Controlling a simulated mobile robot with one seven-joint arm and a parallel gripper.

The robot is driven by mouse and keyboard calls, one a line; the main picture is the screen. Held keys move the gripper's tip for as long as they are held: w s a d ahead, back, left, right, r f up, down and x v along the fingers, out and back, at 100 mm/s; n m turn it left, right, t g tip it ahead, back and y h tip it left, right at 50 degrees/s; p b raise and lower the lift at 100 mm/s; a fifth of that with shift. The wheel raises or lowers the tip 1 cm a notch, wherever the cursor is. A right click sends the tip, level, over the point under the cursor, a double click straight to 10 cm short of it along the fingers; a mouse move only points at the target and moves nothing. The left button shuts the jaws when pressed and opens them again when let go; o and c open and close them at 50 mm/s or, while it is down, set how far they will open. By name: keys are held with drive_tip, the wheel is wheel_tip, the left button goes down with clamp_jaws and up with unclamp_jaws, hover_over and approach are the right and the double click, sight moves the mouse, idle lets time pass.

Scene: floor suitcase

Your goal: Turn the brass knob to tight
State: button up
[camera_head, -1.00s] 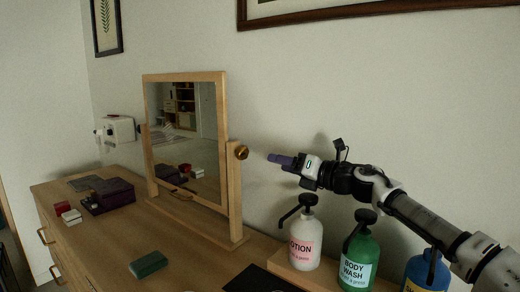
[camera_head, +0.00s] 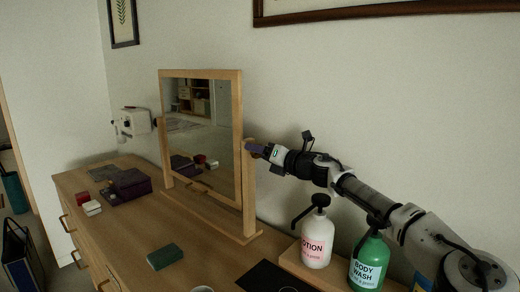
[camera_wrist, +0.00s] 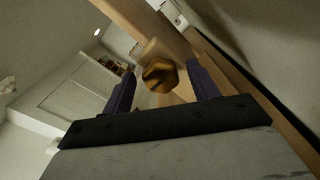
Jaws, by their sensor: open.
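The brass knob (camera_wrist: 160,75) is a faceted gold knob on the right post of a wooden tilting mirror (camera_head: 242,120). In the wrist view it lies between the two purple fingertips of my gripper (camera_wrist: 160,84), with a gap on each side. In the head view my gripper (camera_head: 254,149) is at the top of the right post and hides most of the knob. The gripper is open and holds nothing. I cannot tell whether the knob is fully inside the jaws or just beyond the tips.
A lotion bottle (camera_head: 317,238) and a body wash bottle (camera_head: 369,262) stand below my arm. A green box (camera_head: 165,257), a dark purple box (camera_head: 128,185) and small red and white boxes lie on the dresser (camera_head: 205,235). The wall is close behind the mirror.

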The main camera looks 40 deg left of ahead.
drive_tip(key=shift+a, duration=0.2)
drive_tip(key=c, duration=1)
drive_tip(key=shift+r+m+p, duration=0.1)
drive_tip(key=shift+m+p, duration=0.2)
drive_tip(key=shift+p, duration=0.15)
drive_tip(key=m+p, duration=0.7)
drive_tip(key=m, duration=1)
